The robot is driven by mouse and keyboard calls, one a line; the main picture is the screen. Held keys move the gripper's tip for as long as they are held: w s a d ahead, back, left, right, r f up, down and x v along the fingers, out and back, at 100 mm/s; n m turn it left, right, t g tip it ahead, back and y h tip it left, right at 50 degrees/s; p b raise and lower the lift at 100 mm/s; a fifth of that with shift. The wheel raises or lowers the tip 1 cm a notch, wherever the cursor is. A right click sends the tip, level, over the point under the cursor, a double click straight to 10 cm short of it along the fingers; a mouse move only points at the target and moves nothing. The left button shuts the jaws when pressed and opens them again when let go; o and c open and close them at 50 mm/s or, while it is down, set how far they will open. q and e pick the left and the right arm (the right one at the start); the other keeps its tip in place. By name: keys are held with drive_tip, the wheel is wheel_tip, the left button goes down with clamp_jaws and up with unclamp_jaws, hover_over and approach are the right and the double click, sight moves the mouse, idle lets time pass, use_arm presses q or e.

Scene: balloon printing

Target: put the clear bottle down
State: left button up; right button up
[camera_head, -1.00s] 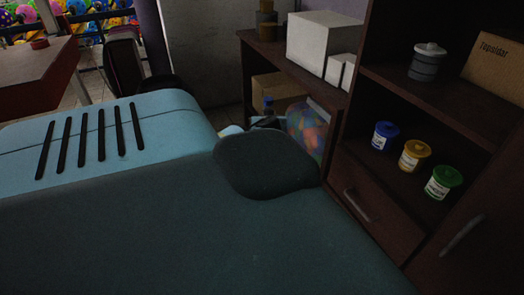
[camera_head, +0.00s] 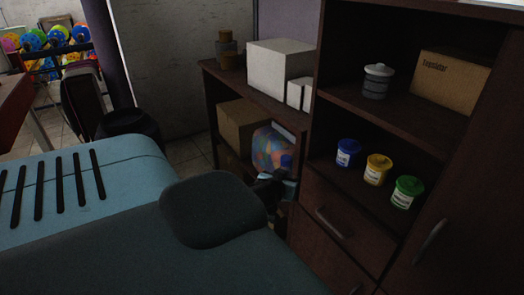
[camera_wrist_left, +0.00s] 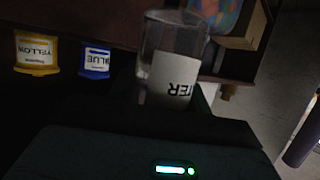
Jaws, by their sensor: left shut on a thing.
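My left gripper (camera_head: 273,187) shows small and dark beyond my arm in the head view, in front of the low shelf unit. The bottle is held in front of the shelves. My right gripper is in neither view.
A dark cabinet (camera_head: 322,180) holds a blue jar (camera_head: 347,153), a yellow jar (camera_head: 377,170) and a green jar (camera_head: 406,192) on its lower shelf. A bag of colourful balloons (camera_head: 268,147) and a cardboard box (camera_head: 240,126) sit left of it. White boxes (camera_head: 280,68) stand above.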

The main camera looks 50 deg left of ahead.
use_arm(q)
drive_tip(key=s+d+m+h, duration=0.2)
drive_tip(key=s+d, duration=0.3)
drive_tip(key=d, duration=0.9)
drive_tip(key=s+d+r+m+t+h, duration=0.1)
drive_tip(key=s+d+m+h, duration=0.2)
drive_tip(key=d, duration=1.1)
drive_tip(key=shift+s+m+t+h, duration=0.3)
drive_tip(key=shift+s+h, duration=0.2)
drive_tip(key=shift+s, duration=0.45)
